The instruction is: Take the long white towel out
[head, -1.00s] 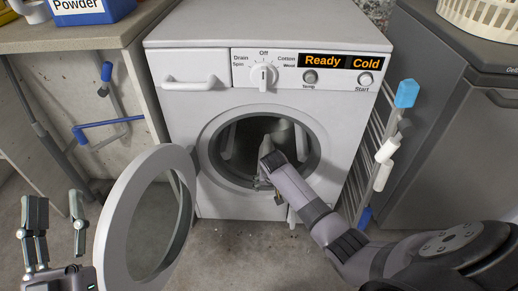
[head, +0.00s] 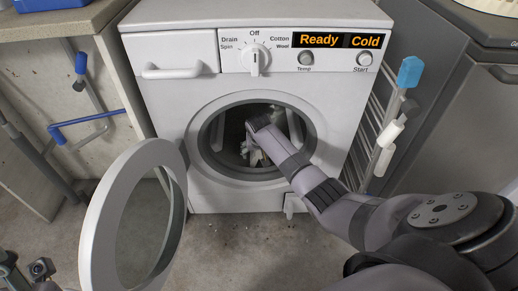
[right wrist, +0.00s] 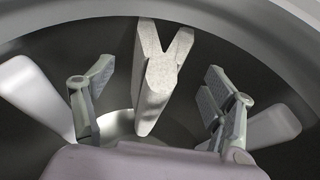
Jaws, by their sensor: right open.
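The washing machine (head: 165,105) stands ahead with its round door (head: 105,225) swung open to the left. My right gripper (head: 255,155) reaches through the opening into the dark drum (head: 226,128). In the right wrist view it (right wrist: 155,100) is open, with its two fingers spread apart. A pale, speckled, folded long shape, apparently the white towel (right wrist: 155,82), shows in the drum between and beyond the fingers. I cannot tell whether they touch it. Only bits of my left gripper (head: 40,268) show at the lower left edge; its jaws are not clear.
A drying rack (head: 372,135) with blue and white ends stands right of the machine, beside a grey cabinet (head: 445,125). A counter (head: 60,30) with a blue box (head: 50,4) is at the left. White drum paddles (right wrist: 30,95) flank the gripper. The floor in front is clear.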

